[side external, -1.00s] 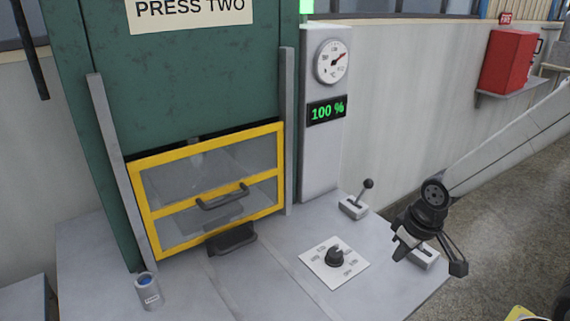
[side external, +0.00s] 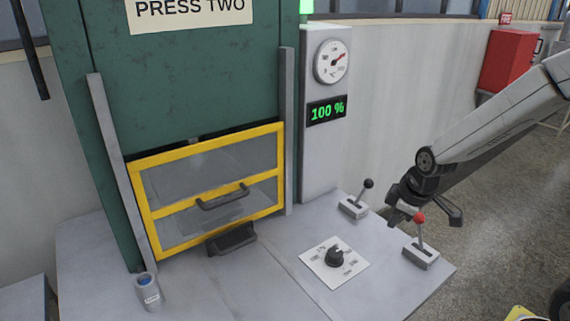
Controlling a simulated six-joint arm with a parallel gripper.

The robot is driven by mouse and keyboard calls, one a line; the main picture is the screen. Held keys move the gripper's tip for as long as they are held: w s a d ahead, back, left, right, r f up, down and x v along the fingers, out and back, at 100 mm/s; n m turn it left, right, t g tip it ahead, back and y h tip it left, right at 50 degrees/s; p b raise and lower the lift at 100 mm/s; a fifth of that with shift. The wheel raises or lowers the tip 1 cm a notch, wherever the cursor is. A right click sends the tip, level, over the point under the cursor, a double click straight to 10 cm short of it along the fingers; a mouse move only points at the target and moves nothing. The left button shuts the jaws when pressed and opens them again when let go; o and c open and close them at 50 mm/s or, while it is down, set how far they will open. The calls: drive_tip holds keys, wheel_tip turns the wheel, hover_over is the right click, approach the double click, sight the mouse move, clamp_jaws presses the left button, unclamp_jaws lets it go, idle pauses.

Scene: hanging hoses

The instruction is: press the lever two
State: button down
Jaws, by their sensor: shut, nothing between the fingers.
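A lever with a red knob (side external: 420,219) stands nearly upright on a light base at the right corner of the bench. A lever with a black knob (side external: 369,184) stands farther back, leaning right. No number shows on either lever. My gripper (side external: 404,212) is shut and empty, just behind and above the red knob in the picture; I cannot tell whether they touch. The green press (side external: 200,80) bears a "PRESS TWO" sign (side external: 190,10). Its yellow-framed guard (side external: 210,190) covers the front opening.
A rotary dial (side external: 335,257) sits on the bench left of the red lever. A small grey cylinder (side external: 148,291) stands at front left. A red box (side external: 507,60) is on the wall.

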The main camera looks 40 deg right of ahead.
drive_tip(key=w+d+r+n, duration=0.1)
drive_tip(key=w+d+n, duration=0.2)
drive_tip(key=d+n, duration=0.1)
drive_tip(key=w+d+r+n+t, duration=0.1)
drive_tip(key=w+d+r+n, duration=0.1)
drive_tip(key=d+n, duration=0.3)
drive_tip(key=shift+w+d+t+h, duration=0.35)
drive_tip(key=shift+w+d, duration=0.45)
drive_tip(key=shift+d, duration=0.5)
drive_tip(key=shift+f, duration=0.1)
approach(362, 193)
drive_tip(key=shift+s+d+f, duration=0.15)
drive_tip(key=shift+f, duration=0.85)
drive_tip(key=shift+s+d+f, duration=0.15)
drive_tip(key=shift+f, duration=0.8)
